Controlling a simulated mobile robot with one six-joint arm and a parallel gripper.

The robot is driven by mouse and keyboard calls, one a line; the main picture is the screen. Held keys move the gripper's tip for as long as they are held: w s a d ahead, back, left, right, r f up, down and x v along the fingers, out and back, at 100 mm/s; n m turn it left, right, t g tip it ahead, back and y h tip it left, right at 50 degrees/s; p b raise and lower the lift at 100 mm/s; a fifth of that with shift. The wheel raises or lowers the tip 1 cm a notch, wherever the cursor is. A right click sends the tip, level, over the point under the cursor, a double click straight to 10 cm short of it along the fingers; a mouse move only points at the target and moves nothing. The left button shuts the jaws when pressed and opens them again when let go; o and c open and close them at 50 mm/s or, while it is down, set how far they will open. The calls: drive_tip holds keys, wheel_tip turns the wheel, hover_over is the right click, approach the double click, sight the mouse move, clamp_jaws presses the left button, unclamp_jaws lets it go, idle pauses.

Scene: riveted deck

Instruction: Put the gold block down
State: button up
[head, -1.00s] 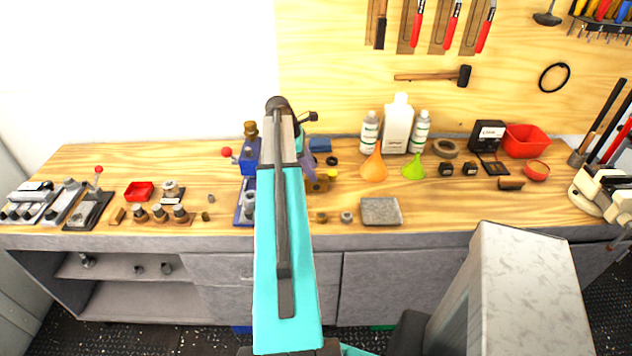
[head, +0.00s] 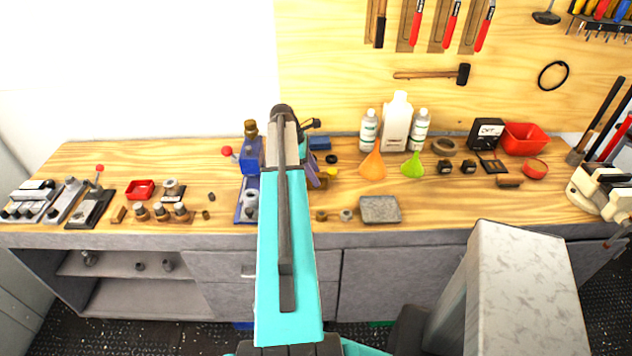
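My arm reaches up the middle of the head view and over the bench, and it covers most of my gripper. A greyish-purple piece that looks like part of my gripper (head: 313,178) shows just right of the arm. A small gold-brown block (head: 323,181), likely the gold block, shows beside that piece and is partly hidden by it. I cannot tell whether the gripper holds the block or whether the block touches the bench. The fingertips are hidden.
The wooden bench (head: 440,205) is fairly clear at the front right. A grey square plate (head: 380,209) lies there. An orange funnel (head: 372,166), a green funnel (head: 412,166) and white bottles stand behind. A blue device (head: 250,158) is left of my arm.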

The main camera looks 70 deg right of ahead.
sight(319, 175)
clamp_jaws()
drive_tip(key=shift+r, duration=0.15)
drive_tip(key=shift+r+b, duration=0.85)
drive_tip(key=shift+r, duration=0.45)
drive_tip(key=shift+a+r, duration=0.1)
drive_tip(key=shift+r, duration=0.2)
drive_tip(key=s+a+b, duration=0.2)
drive_tip(key=s+a, duration=0.1)
drive_tip(key=a, duration=0.4)
drive_tip(key=s+a+r+b, duration=0.1)
drive_tip(key=s+a+b, duration=0.1)
drive_tip(key=a, duration=0.5)
drive_tip(key=shift+s+a+r+b, duration=0.25)
drive_tip(key=shift+s+b, duration=0.05)
drive_tip(key=shift+s, duration=0.35)
